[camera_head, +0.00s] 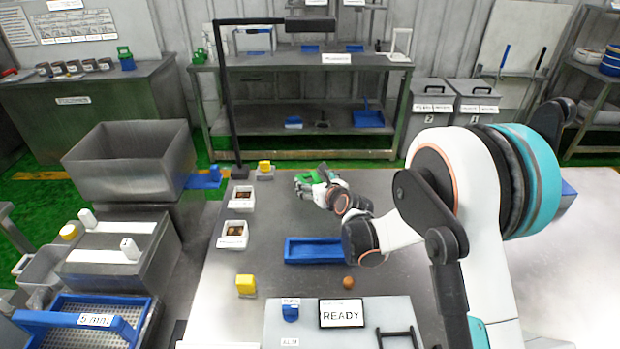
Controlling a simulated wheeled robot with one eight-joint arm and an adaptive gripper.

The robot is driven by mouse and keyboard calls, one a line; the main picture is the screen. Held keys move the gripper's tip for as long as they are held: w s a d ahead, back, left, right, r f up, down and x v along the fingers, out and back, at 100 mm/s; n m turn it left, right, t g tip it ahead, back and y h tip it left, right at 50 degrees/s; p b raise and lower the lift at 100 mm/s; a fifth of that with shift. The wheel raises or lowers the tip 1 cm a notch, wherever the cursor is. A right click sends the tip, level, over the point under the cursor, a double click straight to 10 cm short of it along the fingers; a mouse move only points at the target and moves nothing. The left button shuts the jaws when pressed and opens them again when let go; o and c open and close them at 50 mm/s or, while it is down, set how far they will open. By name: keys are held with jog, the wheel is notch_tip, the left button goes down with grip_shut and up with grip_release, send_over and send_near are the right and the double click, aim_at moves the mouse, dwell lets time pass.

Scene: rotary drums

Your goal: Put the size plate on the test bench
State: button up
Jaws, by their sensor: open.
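A blue-framed perforated plate (75,322) with a white label on its handle sits at the lower left; it looks like a size plate, but the label is too small to read surely. My gripper (312,182) is open above the far part of the grey bench (450,235) in front of me, well away from that plate. Something green (305,178) shows at the fingertips; I cannot tell whether it touches them. I cannot tell which bench is the test bench; a metal bench (300,66) with a small unreadable label stands at the back.
The near bench holds a blue tray (314,250), a brown ball (348,279), white boxes (232,235), yellow-topped items (245,285) and a READY display (341,313). A steel hopper (130,160) stands left.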

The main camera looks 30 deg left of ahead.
jog(key=p+v, duration=0.1)
jog(key=v, duration=0.6)
jog(key=shift+s+d+r, duration=0.1)
jog(key=shift+d, duration=0.05)
